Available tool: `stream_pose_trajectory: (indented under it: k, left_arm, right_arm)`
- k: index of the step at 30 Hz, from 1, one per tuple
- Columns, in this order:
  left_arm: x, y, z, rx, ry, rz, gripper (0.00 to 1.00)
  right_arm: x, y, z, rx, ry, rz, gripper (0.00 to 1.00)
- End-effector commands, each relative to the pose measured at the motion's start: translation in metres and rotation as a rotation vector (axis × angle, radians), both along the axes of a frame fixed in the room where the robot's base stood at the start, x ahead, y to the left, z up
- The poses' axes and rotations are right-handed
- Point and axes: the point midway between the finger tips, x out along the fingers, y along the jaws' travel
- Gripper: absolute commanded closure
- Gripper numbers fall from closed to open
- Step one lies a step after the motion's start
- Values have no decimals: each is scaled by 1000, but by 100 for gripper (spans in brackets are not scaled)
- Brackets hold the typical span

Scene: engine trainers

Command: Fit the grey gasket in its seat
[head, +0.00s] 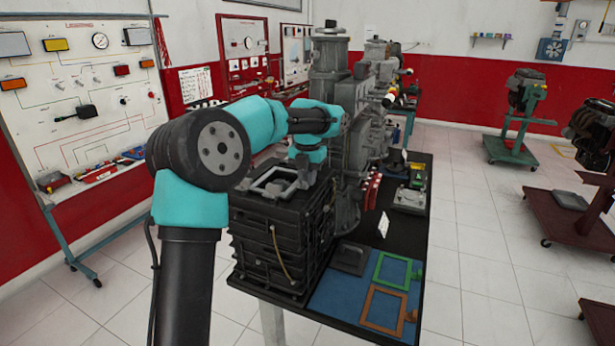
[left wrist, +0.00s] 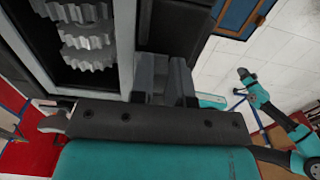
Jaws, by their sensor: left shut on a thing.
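The grey gasket (head: 266,194) is a light rectangular frame over the top of the dark engine block (head: 270,238) in the head view. My left gripper (head: 302,170) is shut on its right side and points down. In the left wrist view the fingers (left wrist: 164,82) are at the right side of the gasket (left wrist: 126,45), and metal gears (left wrist: 88,38) show through its opening. I cannot tell whether the gasket touches its seat. My right gripper is outside the head view; a teal and black arm in the left wrist view looks like mine, its jaws too small to read.
A blue mat (head: 335,300) on the black table holds a green frame (head: 411,272), an orange frame (head: 381,325) and a dark grey plate (head: 348,258). A tall grey engine (head: 328,75) stands close behind the block. Small parts (head: 417,178) lie at the table's far right.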

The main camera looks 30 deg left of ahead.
Motion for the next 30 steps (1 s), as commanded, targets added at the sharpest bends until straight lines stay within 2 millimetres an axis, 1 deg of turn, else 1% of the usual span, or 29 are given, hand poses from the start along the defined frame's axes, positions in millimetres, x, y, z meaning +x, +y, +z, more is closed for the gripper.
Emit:
stream_pose_trajectory:
  k: [11, 12, 21, 30]
  left_arm:
    - [0, 0, -2, 0, 2, 0, 100]
    - [0, 0, -3, 0, 3, 0, 82]
    - [0, 1, -3, 1, 4, 1, 54]
    - [-1, 1, -4, 0, 6, 2, 54]
  right_arm:
    - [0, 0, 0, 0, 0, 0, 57]
    - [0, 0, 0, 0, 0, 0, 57]
    - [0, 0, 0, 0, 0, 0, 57]
    - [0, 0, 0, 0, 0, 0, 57]
